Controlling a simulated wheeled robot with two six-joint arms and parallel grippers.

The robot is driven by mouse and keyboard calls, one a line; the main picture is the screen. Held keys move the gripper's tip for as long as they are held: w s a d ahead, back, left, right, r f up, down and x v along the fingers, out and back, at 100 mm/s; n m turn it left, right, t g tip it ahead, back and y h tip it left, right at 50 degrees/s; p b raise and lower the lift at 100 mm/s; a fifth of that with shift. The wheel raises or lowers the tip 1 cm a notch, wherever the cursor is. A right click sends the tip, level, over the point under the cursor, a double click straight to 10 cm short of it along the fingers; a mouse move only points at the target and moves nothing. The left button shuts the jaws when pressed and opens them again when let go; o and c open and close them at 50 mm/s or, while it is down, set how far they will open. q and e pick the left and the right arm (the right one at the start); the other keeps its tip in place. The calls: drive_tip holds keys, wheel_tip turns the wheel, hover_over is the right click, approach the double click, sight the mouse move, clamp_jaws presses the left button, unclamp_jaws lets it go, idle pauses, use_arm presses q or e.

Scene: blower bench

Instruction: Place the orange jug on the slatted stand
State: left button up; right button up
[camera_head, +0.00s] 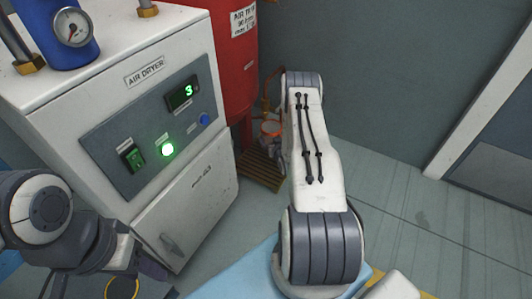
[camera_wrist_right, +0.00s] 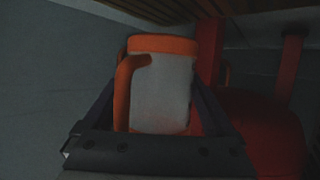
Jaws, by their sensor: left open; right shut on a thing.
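The orange jug (camera_head: 271,128) shows in the head view just left of my right forearm, beside the red tank. In the right wrist view the jug (camera_wrist_right: 164,85) has a pale body, an orange band and an orange handle. It sits between the fingers of my right gripper (camera_wrist_right: 158,112), which is shut on it. My left gripper (camera_head: 112,281) is open at lower left, partly cut off.
The white air dryer (camera_head: 150,97) stands left of the stand. The red tank (camera_head: 236,75) is behind it and also fills the lower right of the wrist view (camera_wrist_right: 262,130). Brown slats (camera_wrist_right: 170,8) cross the wrist view's top edge. Floor right of my right arm is clear.

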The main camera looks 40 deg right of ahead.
sight(266, 140)
drive_tip(key=w+f, duration=0.1)
drive_tip(key=w+a+b, duration=0.1)
drive_tip(key=shift+w+f, duration=0.3)
drive_tip(key=shift+f, duration=0.1)
wheel_tip(266, 140, down, 4)
drive_tip(key=b, duration=0.4)
drive_tip(key=shift+r, duration=0.1)
drive_tip(key=shift+f, duration=0.2)
drive_tip(key=o, duration=1.1)
use_arm(q)
wheel_tip(266, 140, down, 6)
drive_tip(key=shift+r, duration=0.1)
use_arm(e)
drive_tip(key=shift+r, duration=0.15)
